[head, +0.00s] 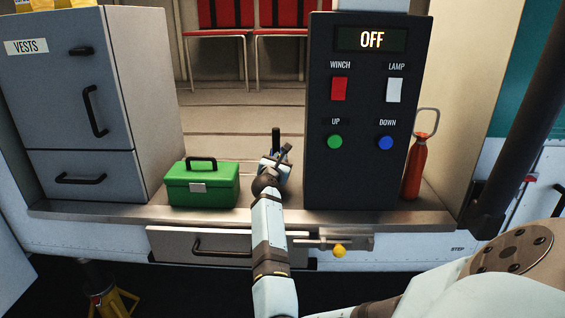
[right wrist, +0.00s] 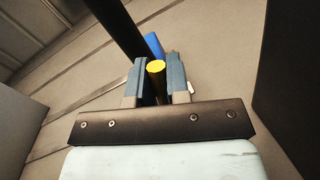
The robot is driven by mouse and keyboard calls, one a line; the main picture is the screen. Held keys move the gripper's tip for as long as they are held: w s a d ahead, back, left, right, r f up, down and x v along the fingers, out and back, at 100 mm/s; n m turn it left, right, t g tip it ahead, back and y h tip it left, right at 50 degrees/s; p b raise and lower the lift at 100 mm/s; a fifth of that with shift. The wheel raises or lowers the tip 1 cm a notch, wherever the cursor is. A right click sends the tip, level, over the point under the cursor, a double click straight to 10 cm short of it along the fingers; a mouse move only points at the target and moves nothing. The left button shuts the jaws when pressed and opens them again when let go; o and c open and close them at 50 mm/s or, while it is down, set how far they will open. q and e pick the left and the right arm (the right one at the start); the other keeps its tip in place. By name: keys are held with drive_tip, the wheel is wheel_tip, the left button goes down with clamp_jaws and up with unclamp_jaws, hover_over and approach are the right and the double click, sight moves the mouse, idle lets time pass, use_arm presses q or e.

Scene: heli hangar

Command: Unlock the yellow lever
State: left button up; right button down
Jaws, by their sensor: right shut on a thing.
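My right gripper (head: 276,160) reaches over the deck edge, between the green toolbox and the dark control panel. A separate yellow knob (head: 339,250) sits on a metal latch below the deck edge. My left gripper is not in view.
The green toolbox (head: 203,184) is close on the left, and the control panel (head: 362,175) reading OFF is close on the right. A red bottle (head: 414,170) stands beyond it. A grey cabinet (head: 75,110) is at far left. A drawer (head: 215,245) lies below.

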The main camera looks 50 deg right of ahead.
drive_tip(key=n, duration=0.1)
drive_tip(key=w+n, duration=0.1)
drive_tip(key=shift+a+r+n+t, duration=0.1)
drive_tip(key=shift+a+n+t, duration=0.2)
drive_tip(key=shift+a+n, duration=0.1)
drive_tip(key=shift+w+a+n, duration=0.1)
drive_tip(key=shift+w+n, duration=0.05)
drive_tip(key=shift+n, duration=0.15)
drive_tip(key=c, duration=1.1)
unclamp_jaws()
